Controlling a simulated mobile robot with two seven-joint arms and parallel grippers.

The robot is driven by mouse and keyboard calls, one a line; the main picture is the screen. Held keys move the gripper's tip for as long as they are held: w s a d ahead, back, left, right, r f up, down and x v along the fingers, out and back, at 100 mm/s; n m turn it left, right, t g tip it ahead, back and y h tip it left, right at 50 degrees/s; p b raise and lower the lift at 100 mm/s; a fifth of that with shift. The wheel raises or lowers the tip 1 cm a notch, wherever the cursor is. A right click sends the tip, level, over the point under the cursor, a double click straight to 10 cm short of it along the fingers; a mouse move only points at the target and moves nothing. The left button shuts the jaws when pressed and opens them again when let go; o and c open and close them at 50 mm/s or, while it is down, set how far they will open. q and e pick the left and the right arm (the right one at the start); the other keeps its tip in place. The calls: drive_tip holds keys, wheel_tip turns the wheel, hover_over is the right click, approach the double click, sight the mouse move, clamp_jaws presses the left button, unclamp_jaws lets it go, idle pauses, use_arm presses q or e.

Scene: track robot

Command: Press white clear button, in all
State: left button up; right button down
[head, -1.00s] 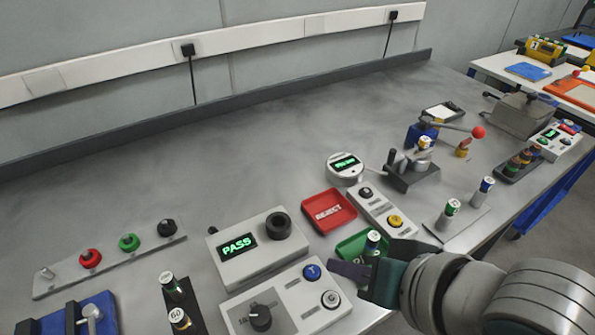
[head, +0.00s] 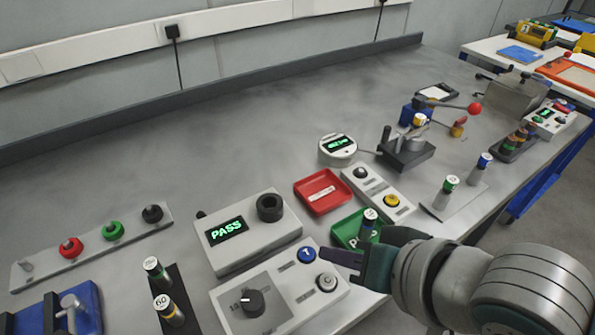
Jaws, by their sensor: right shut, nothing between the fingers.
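A light grey-white round button (head: 327,283) sits at the right end of a light grey control box (head: 285,297) at the front of the bench. A blue button (head: 307,255) is above it on the same box, and a black rotary knob (head: 252,303) is to the left. My right gripper (head: 333,260) is shut and empty. Its fingertips point left, just above the white button in the picture and close to the blue one. I cannot tell whether they touch the box. My left gripper is not in view.
A display box (head: 226,232) reading PASS stands behind the control box. A green tray (head: 345,228) with a dark cylinder (head: 368,226) lies beside my gripper. A red reject tray (head: 322,192) and a box with a yellow button (head: 391,201) stand farther back. The bench's rear middle is clear.

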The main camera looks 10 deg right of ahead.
sight(331, 287)
wheel_tip(331, 287, down, 5)
drive_tip(key=b, duration=0.3)
drive_tip(key=shift+r, duration=0.1)
idle(0.8)
idle(0.9)
drive_tip(key=shift+f+b, duration=0.3)
drive_tip(key=shift+f, duration=0.15)
